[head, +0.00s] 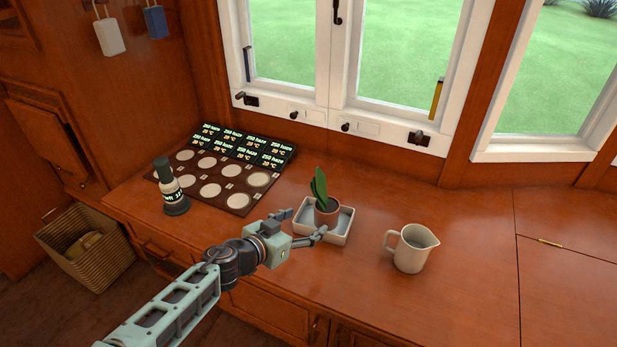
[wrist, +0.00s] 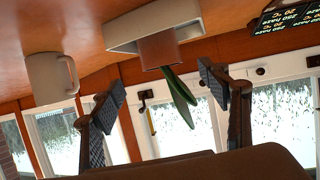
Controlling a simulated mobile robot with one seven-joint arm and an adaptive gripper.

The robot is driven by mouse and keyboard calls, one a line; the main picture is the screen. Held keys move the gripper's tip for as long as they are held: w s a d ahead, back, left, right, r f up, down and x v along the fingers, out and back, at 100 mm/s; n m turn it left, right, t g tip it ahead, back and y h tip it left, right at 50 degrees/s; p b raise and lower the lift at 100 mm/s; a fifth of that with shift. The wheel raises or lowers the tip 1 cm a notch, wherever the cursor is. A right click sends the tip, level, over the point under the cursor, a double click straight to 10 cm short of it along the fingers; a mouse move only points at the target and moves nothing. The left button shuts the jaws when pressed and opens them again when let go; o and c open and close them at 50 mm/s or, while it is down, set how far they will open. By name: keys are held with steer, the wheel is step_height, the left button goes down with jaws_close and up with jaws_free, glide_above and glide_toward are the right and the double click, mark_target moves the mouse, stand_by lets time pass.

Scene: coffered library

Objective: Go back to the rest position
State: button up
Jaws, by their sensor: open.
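My gripper (head: 304,226) is open and empty in the head view, over the front of the wooden counter. Its two spread fingers also show in the wrist view (wrist: 168,88). Just beyond it, a small potted plant (head: 326,212) with green leaves stands upright in a white square tray (head: 341,237). In the wrist view, upside down, the brown pot (wrist: 158,50) and the tray (wrist: 122,38) are above and beyond the fingers, apart from them in that picture. In the head view one finger overlaps the tray's front edge; I cannot tell if they touch.
A white pitcher (head: 412,249) stands right of the tray. Windows (head: 345,60) line the back. A wicker basket (head: 87,247) is on the floor. The counter's right side (head: 465,290) is clear.

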steer(key=s+d+m+g+y, duration=0.1)
steer(key=s+d+m+g, duration=0.1)
steer(key=s+d+g, duration=0.4)
steer(key=s+d+m+g+y, duration=0.2)
steer(key=s+d+g, duration=0.15)
steer(key=d, duration=0.55)
steer(key=s+d+r+n+t+y, duration=0.1)
steer(key=s+d+r+n+y, duration=0.15)
steer(key=r, duration=0.65)
steer(key=s+d+r+n+t+y, duration=0.1)
steer(key=s+d+r+y, duration=0.25)
steer(key=r, duration=0.55)
steer(key=s+a+r+n+t+h, duration=0.25)
steer(key=s+r+n, duration=0.25)
steer(key=s+n, duration=0.25)
step_height(320, 180, up, 34)
steer(key=p, duration=3.3)
steer(key=shift+s+a+m+g+y+p, duration=0.15)
steer(key=shift+s+m+g+y+p, duration=0.05)
steer(key=shift+m+g+y+p, duration=0.15)
